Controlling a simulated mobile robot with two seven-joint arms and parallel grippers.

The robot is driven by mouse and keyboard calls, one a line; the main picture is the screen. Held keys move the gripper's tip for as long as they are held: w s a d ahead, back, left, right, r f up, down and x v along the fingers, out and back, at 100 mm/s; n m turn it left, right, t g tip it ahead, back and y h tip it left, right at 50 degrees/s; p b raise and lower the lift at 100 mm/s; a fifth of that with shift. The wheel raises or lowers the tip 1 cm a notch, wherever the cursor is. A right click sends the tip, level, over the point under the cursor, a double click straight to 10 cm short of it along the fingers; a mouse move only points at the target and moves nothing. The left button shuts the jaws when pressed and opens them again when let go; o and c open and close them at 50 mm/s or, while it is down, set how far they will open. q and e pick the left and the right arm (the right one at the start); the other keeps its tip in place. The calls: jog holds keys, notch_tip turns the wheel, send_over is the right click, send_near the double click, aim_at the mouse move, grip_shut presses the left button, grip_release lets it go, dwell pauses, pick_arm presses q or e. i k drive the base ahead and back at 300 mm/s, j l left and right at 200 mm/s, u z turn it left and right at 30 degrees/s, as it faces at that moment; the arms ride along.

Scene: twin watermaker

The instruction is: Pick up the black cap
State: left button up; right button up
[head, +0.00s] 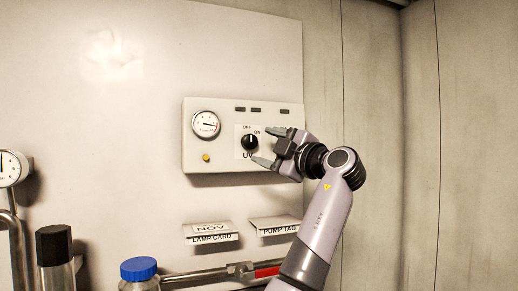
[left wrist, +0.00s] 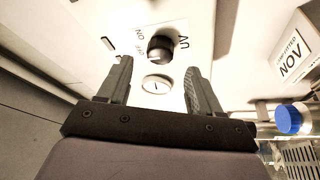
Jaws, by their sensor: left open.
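A black cap (head: 54,243) sits upright on a grey metal cylinder (head: 57,277) at the lower left of the head view. I cannot make it out in the left wrist view. My left gripper (head: 267,147) is open and empty in front of the UV control panel (head: 222,166), far to the right of the cap and above it. Its two fingers point at the panel's black knob (head: 250,142), which appears just beyond and between the fingertips in the left wrist view (left wrist: 160,48). Contact with the knob cannot be told. My right gripper is not in view.
A blue-capped container (head: 139,269) stands right of the black cap. A pipe (head: 205,275) with a red section runs behind it. Two card holders, lamp card (head: 211,238) and pump tag (head: 275,230), are on the wall. A gauge (head: 12,168) is at far left.

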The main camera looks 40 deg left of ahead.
aim_at(53, 244)
jog(key=l, duration=0.7)
jog(key=k+l, duration=0.15)
jog(key=l, duration=0.6)
